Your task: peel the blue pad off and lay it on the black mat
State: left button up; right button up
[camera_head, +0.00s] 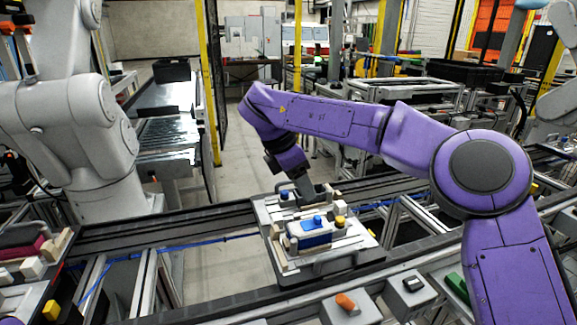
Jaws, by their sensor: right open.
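A light pallet fixture (357,262) sits on the conveyor rail in the middle of the view. On it is a white block with a blue side and a small blue piece on top (316,221); I cannot tell which blue part is the pad. My right gripper (304,189), on the purple arm, points down at the fixture's far edge, behind the blue piece and apart from it. It is open, with nothing seen in it. I cannot pick out the black mat with certainty. My left gripper is not in view.
A yellow knob (340,221) stands right of the blue piece. A large grey robot arm (70,140) stands at the left. Dark conveyor rails (165,226) run beside the fixture.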

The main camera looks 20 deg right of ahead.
aim_at(318, 216)
jog(key=f, duration=0.1)
jog(key=s+d, duration=0.1)
jog(key=f, duration=0.1)
jog(key=shift+s+d+f, duration=0.2)
jog(key=shift+s+f, duration=0.05)
jog(key=shift+f, duration=0.1)
jog(key=x, duration=0.4)
jog(key=w+p+x, duration=0.1)
jog(key=x, duration=0.1)
jog(key=shift+f, duration=0.15)
jog(key=shift+s+f, duration=0.1)
jog(key=shift+f, duration=0.05)
jog(key=shift+s, duration=0.2)
jog(key=shift+w, duration=0.15)
grip_shut()
